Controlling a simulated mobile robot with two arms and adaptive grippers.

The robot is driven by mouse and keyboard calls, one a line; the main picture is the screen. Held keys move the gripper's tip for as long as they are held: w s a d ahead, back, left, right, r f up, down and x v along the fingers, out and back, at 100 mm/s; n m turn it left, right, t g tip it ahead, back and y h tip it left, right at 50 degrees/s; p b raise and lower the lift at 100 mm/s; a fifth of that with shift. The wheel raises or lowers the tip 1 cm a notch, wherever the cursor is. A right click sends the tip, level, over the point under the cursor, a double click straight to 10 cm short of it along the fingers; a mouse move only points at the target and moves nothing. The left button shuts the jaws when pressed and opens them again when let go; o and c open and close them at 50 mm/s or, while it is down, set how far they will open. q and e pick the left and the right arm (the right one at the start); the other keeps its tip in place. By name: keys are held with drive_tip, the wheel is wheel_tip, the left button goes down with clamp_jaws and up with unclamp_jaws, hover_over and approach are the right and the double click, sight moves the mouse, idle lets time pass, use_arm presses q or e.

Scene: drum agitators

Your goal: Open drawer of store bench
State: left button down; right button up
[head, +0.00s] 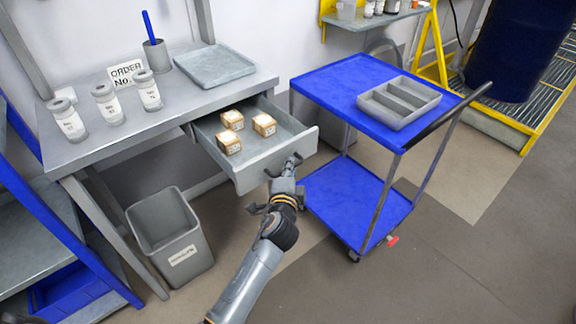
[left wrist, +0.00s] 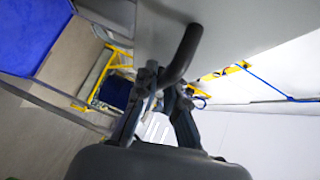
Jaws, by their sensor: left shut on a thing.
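The store bench (head: 130,118) is a grey table at the left in the head view. Its drawer (head: 255,172) stands pulled out, and several small tan boxes with white tops (head: 228,141) lie inside. My left gripper (head: 290,167) is at the drawer front, shut on the drawer handle. In the left wrist view the dark curved handle (left wrist: 184,50) runs between the fingers of my left gripper (left wrist: 165,88), against the pale drawer front (left wrist: 240,30). The fingers hide part of the handle in the head view. My right gripper is not in view.
A blue trolley (head: 330,85) with a grey divided tray (head: 398,102) stands close to the right of the drawer. A grey bin (head: 172,240) stands on the floor below the bench. White-labelled jars (head: 107,104) and a grey tray (head: 215,65) are on the bench top. Floor at front right is clear.

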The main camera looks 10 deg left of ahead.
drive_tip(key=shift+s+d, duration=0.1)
use_arm(q)
drive_tip(key=c, duration=1.7)
unclamp_jaws()
drive_tip(key=shift+s, duration=0.1)
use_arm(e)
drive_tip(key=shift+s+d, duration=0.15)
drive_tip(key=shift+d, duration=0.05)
use_arm(q)
drive_tip(key=s, duration=0.4)
drive_tip(key=s+d+r, duration=0.1)
drive_tip(key=s, duration=0.6)
drive_tip(key=shift+s+d+r, duration=0.15)
drive_tip(key=shift+s+r, duration=0.2)
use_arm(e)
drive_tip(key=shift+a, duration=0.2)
